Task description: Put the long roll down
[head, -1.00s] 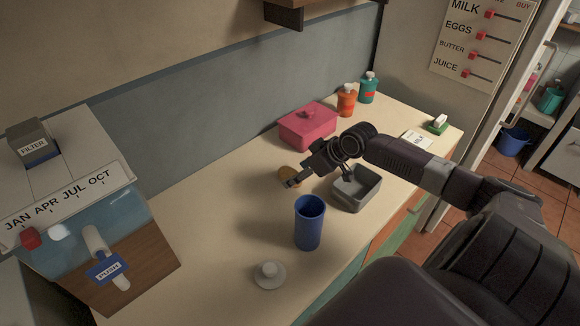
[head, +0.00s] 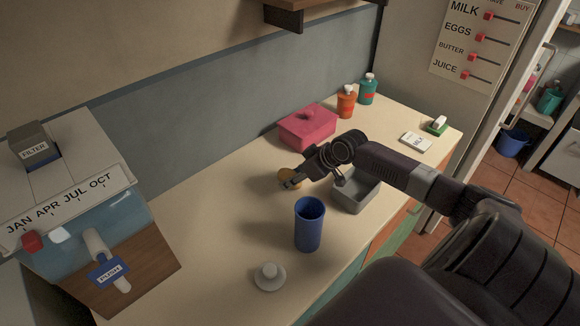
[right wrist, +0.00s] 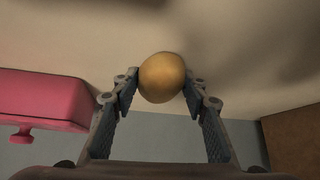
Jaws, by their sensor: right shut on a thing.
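The roll (head: 288,178) is golden brown and partly hidden by my right gripper (head: 291,185) in the head view. In the right wrist view the roll (right wrist: 162,77) looks round, as if seen end-on, so its length does not show. My right gripper (right wrist: 160,85) is shut on it, one finger on each side. The roll is low over the counter (head: 215,225), behind the blue cup; I cannot tell whether it touches the surface. My left gripper is not in view.
A blue cup (head: 308,228) and grey bin (head: 357,193) stand near the gripper. A pink lidded box (head: 307,128) is behind it, with orange (head: 346,104) and teal (head: 367,91) bottles. A pale knobbed lid (head: 269,277) lies in front. Counter left of the roll is clear.

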